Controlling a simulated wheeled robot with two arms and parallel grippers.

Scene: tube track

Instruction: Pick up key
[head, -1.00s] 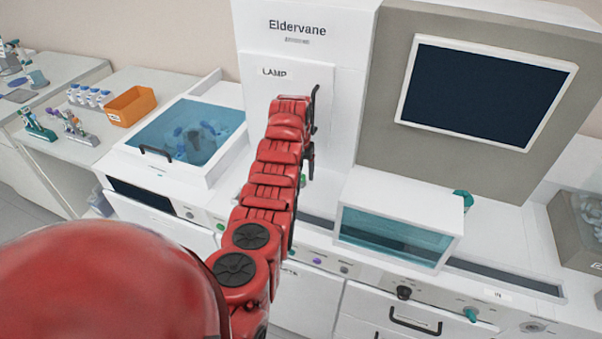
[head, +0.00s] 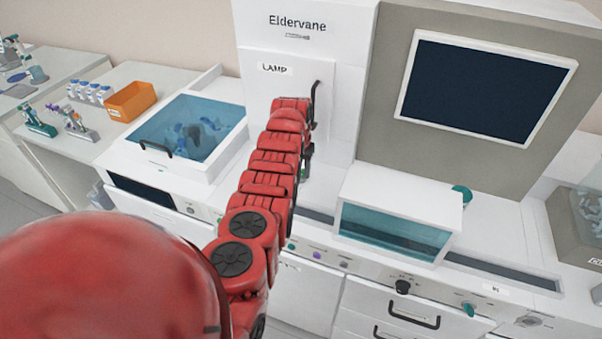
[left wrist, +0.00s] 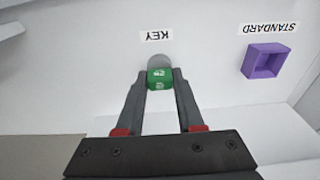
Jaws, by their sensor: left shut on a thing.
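The key (left wrist: 159,80) is a small green block with white markings, seen in the left wrist view below an upside-down KEY label (left wrist: 156,34). A grey round piece (left wrist: 158,61) sits directly beyond it; I cannot tell whether the two touch. My left gripper (left wrist: 160,75) is shut on the key, one dark finger on each side. In the head view my red left arm reaches up to the white machine's LAMP panel, and the arm hides most of the gripper and the key. My right gripper is in neither view.
A purple square holder (left wrist: 265,61) is beside the key under a STANDARD label. The LAMP door (head: 272,95) has a black handle close to my arm. A glass-fronted box (head: 396,225) stands right of my arm, and a blue-lidded tub (head: 187,127) stands left.

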